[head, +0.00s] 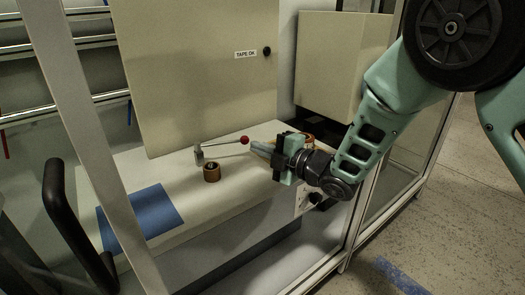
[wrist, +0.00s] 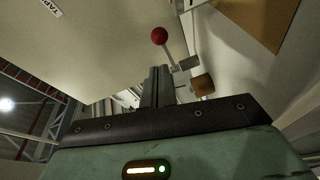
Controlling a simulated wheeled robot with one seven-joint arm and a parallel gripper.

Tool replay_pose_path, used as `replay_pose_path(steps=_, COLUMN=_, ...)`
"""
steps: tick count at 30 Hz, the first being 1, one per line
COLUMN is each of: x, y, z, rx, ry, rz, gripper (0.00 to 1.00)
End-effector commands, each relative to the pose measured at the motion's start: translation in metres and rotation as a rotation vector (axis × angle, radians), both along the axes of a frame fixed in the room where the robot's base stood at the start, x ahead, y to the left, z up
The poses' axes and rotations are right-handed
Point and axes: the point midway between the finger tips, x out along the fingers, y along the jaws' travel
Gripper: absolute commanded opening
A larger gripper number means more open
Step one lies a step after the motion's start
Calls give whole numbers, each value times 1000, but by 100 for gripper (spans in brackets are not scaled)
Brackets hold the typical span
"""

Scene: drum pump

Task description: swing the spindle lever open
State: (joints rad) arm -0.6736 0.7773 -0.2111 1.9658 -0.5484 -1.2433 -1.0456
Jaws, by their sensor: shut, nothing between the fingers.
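The spindle lever (head: 222,144) is a thin metal rod with a red ball knob (head: 245,140) at its right end. Its left end meets a small metal block (head: 199,155) on the bench. My gripper (head: 255,147) is shut and empty, with its fingertips close beside the knob; I cannot tell whether they touch it. In the wrist view the knob (wrist: 160,35) shows beyond and above my fingertips (wrist: 158,70), and the rod (wrist: 171,54) runs down right to the block (wrist: 187,63). The lower part of the mechanism is partly hidden by my fingers.
A brown roll (head: 211,172) stands in front of the block. Another brown roll (head: 308,140) is partly hidden behind my gripper. A beige panel labelled TAPE OK (head: 205,80) rises behind. A blue mat (head: 150,209) lies at left. Frame posts (head: 92,140) stand in front.

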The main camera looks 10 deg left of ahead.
Motion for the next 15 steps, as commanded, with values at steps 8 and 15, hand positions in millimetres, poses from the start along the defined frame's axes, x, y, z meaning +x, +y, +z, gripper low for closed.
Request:
replay_pose_path(steps=8, x=6, y=-35, z=3, rx=-2, ry=1, rz=-6, gripper=0)
replay_pose_path(steps=15, x=11, y=-71, z=5, rx=-2, ry=1, rz=-7, gripper=0)
